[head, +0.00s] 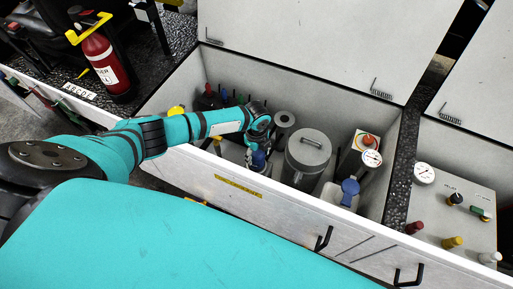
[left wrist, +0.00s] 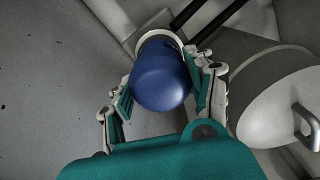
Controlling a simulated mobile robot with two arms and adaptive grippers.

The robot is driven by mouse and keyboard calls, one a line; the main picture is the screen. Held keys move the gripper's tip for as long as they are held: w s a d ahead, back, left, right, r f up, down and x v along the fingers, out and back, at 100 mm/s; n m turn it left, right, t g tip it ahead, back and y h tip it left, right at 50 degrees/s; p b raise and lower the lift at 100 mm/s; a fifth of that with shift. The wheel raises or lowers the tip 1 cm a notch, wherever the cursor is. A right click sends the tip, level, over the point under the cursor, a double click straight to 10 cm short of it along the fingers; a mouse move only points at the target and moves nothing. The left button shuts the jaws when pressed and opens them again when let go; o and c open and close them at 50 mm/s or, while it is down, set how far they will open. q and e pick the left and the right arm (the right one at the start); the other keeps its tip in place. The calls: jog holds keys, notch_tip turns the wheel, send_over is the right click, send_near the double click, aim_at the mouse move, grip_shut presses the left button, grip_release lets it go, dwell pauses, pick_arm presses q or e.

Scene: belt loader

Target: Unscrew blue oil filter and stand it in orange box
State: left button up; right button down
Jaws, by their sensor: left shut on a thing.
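The blue oil filter (left wrist: 161,80) is a rounded dark-blue cylinder in the left wrist view. Its far end meets a pale ring (left wrist: 158,36); I cannot tell whether it is still threaded there. My left gripper (left wrist: 163,92) has one finger on each side of the filter and is shut on it. In the head view the left gripper (head: 259,144) reaches down into the open bay, with the blue filter (head: 258,160) at its fingertips. No orange box can be made out in either view. My right gripper is not in view.
A grey canister with a handle (head: 308,160) stands close right of the gripper. Beyond it are a blue-capped tank (head: 349,190) and a gauge (head: 371,158). The bay's white front wall (head: 290,215) and raised lid (head: 330,45) bound the space.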

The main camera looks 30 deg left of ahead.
pick_arm(q)
jog(key=n+p, duration=0.1)
jog(key=n, duration=0.1)
jog(key=n+p, duration=0.1)
jog(key=n, duration=0.3)
jog(key=shift+r+p, duration=0.25)
jog(key=shift+p, duration=0.15)
jog(key=n, duration=0.3)
jog(key=shift+f+p, duration=0.1)
jog(key=shift+p, duration=0.3)
jog(key=shift+f+n, duration=0.15)
jog(key=shift+n, duration=0.25)
